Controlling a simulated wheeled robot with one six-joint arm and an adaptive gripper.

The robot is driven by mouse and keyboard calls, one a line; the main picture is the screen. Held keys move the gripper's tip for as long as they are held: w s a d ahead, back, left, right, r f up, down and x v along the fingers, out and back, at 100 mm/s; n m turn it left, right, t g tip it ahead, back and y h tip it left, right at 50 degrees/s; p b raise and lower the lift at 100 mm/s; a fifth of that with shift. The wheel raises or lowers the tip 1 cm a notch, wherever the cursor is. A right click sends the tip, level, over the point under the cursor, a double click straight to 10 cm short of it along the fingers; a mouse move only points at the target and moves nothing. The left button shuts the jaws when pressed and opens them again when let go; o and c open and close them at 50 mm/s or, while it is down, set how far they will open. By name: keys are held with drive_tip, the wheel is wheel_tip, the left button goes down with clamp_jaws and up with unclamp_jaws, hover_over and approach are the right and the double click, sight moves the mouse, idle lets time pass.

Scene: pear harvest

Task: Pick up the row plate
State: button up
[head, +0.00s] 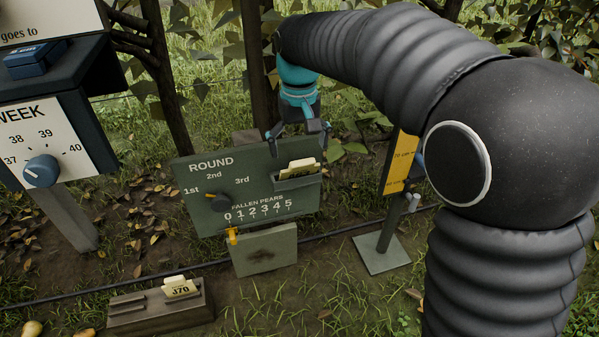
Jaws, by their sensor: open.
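Cream plates (303,166) with dark writing, too small to read, stand in a pocket (298,182) on the right side of the green ROUND board. Another cream plate marked J70 (180,288) stands tilted in a slotted wooden block (155,310) on the ground at the lower left. I cannot tell from the picture which of them is the row plate. My gripper (298,147) is teal with dark fingers spread apart. It is open and empty and appears just above the plates in the pocket; whether it touches them I cannot tell.
The green board (215,180) carries a round-number knob (193,197) and a fallen-pears scale with an orange slider (232,236). A WEEK dial post (42,170) stands left. A yellow sign (401,160) on a metal base stands right. Yellow fruit (32,328) lies lower left.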

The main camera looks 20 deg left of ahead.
sight(300, 169)
drive_tip(key=f, duration=0.3)
drive_tip(key=s+f+b, duration=0.1)
drive_tip(key=shift+d+f, duration=0.2)
drive_tip(key=shift+d, duration=0.05)
drive_tip(key=shift+f, duration=0.55)
drive_tip(key=c, duration=0.9)
drive_tip(key=shift+r, duration=0.2)
wheel_tip(300, 169, up, 4)
drive_tip(key=shift+p, duration=0.4)
drive_tip(key=d+r+p, duration=0.1)
drive_tip(key=d+r, duration=0.5)
drive_tip(key=d, duration=0.5)
drive_tip(key=shift+d+r, duration=0.35)
